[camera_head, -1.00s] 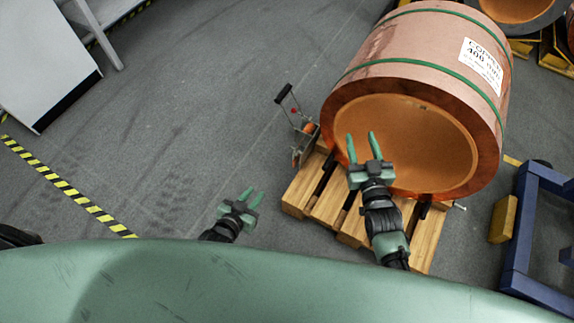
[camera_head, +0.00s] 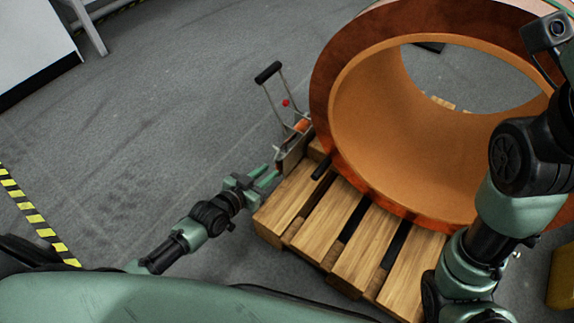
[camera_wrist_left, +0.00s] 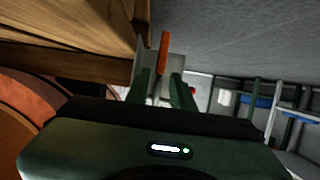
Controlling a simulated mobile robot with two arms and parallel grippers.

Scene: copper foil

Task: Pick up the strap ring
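The strap ring is not clearly made out. A narrow orange piece (camera_head: 302,125), perhaps the ring seen edge-on, is at the metal tool (camera_head: 281,85) with a black handle beside the pallet's left corner. In the left wrist view the orange piece (camera_wrist_left: 164,53) stands just beyond and between the fingertips, with no visible contact. My left gripper (camera_head: 270,175) is open and empty, low beside the pallet, just short of the tool; it also shows in the left wrist view (camera_wrist_left: 161,88). My right arm crosses the right side; its fingers are not visible.
A large copper coil (camera_head: 340,85) with an open bore rests on a wooden pallet (camera_head: 300,205) close to the left gripper. The grey floor to the left is clear. A white cabinet (camera_head: 30,40) stands at upper left; yellow-black tape (camera_head: 35,218) marks the floor.

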